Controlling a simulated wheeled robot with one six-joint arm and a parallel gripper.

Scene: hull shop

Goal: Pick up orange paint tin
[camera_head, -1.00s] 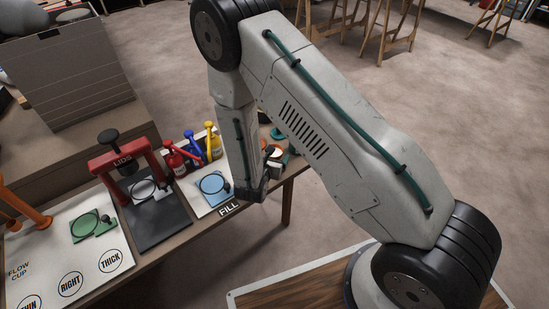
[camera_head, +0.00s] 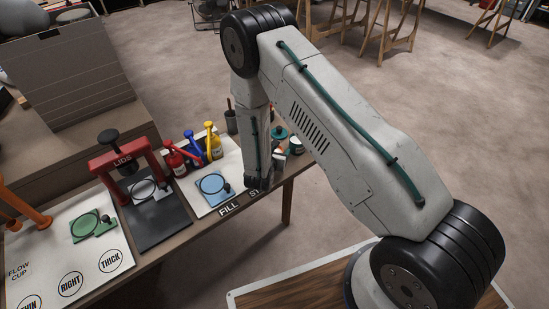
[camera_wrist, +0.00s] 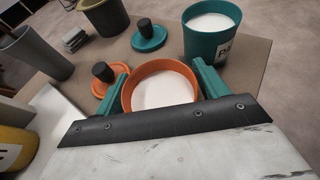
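The orange paint tin (camera_wrist: 160,72) stands upright in the wrist view, open at the top and holding white paint. My gripper (camera_wrist: 160,75) straddles it, with one teal finger on its left side and one on its right. The fingers look spread and very close to the wall; firm contact cannot be made out. In the head view my gripper (camera_head: 254,183) is low over the right end of the bench, and the tin is largely hidden by it. An orange lid (camera_wrist: 99,91) with a black knob lies just left of the tin.
A teal tin (camera_wrist: 211,38) of white paint stands close behind and right of the orange tin. A teal lid (camera_wrist: 150,40), a grey cup (camera_wrist: 35,52) and a dark pot (camera_wrist: 103,15) are nearby. Red, blue and yellow pump bottles (camera_head: 191,150) stand left of my arm.

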